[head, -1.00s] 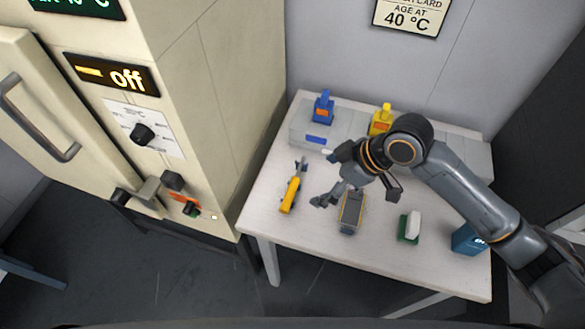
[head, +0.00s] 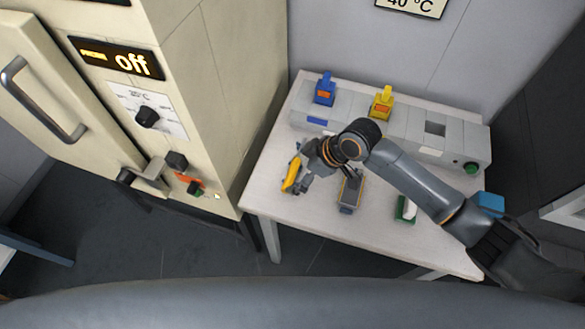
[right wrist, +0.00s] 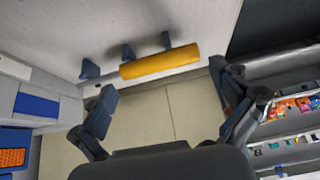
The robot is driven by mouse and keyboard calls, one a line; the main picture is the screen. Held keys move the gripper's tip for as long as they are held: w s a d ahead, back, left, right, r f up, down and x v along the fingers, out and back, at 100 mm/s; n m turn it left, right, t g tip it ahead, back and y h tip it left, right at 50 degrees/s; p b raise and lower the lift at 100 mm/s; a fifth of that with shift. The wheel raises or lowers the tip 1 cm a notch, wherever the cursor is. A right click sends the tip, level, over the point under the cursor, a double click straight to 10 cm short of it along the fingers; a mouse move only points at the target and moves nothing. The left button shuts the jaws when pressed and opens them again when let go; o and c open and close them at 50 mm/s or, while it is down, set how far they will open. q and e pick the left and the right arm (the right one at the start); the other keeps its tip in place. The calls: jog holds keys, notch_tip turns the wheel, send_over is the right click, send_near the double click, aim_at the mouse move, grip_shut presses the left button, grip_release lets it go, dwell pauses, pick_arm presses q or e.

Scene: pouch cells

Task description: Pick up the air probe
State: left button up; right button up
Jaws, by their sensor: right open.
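A yellow rod-shaped tool with grey-blue prongs (head: 291,174), which looks like the air probe, lies on the left part of the white table. My right gripper (head: 322,181) is open and empty, above the table just to the right of the tool and partly covering its prong end. In the right wrist view, the yellow body (right wrist: 160,62) lies beyond the open fingers (right wrist: 165,105), across the gap between them, apart from both. My left gripper is not in view.
A grey and yellow device (head: 350,192) and a green and white block (head: 405,210) lie to the right on the table (head: 318,215). A grey rack (head: 405,137) at the back holds a blue unit (head: 325,90) and a yellow unit (head: 382,103). A cream oven (head: 205,100) stands left.

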aim_at(291, 174)
jog(key=shift+x, duration=1.15)
jog(key=c, duration=0.8)
jog(key=shift+r, duration=0.1)
